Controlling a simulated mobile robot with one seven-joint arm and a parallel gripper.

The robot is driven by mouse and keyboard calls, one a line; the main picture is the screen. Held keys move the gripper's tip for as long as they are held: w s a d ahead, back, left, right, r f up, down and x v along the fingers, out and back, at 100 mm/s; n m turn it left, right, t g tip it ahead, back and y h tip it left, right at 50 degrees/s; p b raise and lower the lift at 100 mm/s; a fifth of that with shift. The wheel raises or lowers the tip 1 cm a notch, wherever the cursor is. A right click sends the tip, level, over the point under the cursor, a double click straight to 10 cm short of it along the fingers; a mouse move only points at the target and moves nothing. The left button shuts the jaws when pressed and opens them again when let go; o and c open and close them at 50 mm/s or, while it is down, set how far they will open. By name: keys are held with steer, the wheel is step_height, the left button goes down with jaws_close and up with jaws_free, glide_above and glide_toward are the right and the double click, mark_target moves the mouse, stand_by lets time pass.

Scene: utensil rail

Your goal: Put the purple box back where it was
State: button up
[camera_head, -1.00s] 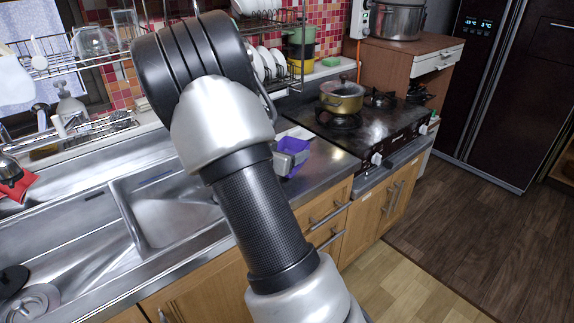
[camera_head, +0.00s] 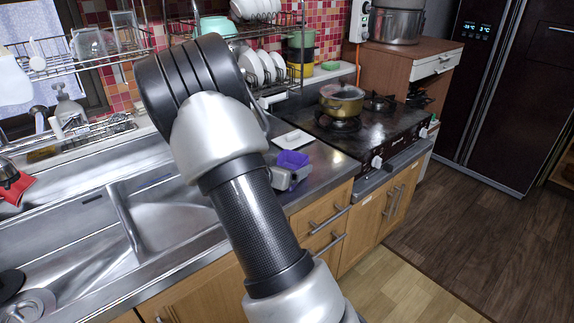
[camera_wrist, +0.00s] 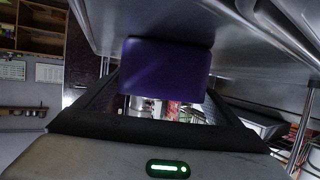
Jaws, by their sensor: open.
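The purple box (camera_head: 292,159) is small and open-topped. It stands on the steel counter just left of the stove, near the front edge. My gripper (camera_head: 284,178) is low at the near side of the box, partly hidden behind my arm, and is open. In the wrist view, which looks upside down, the purple box (camera_wrist: 166,66) fills the upper middle, against the counter surface and right in front of my gripper.
A white flat piece (camera_head: 293,139) lies behind the box. The stove (camera_head: 375,130) with a yellow pot (camera_head: 341,100) stands to the right. The sink (camera_head: 165,225) is to the left. A dish rack (camera_head: 262,70) with plates is at the back.

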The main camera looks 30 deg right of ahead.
steer(key=shift+r, duration=0.2)
steer(key=shift+s+a+r, duration=0.1)
steer(key=shift+a, duration=0.2)
steer(key=p+v, duration=0.2)
steer(key=v, duration=0.9)
steer(key=shift+p, duration=0.3)
steer(key=w+a+r+n+t+y, duration=0.25)
steer(key=a+r+y, duration=0.2)
steer(key=a, duration=0.25)
steer(key=s+a+r+n+y, duration=0.55)
steer(key=a+r+y, duration=0.3)
steer(key=a, duration=0.45)
steer(key=s+d+n+g, duration=0.2)
steer(key=s+n+g, duration=0.1)
steer(key=s, duration=1.8)
steer(key=shift+s+d+r+n+g+h, duration=0.15)
steer(key=shift+d+r+n+g+h, duration=0.05)
steer(key=shift+r+n+g+h, duration=0.25)
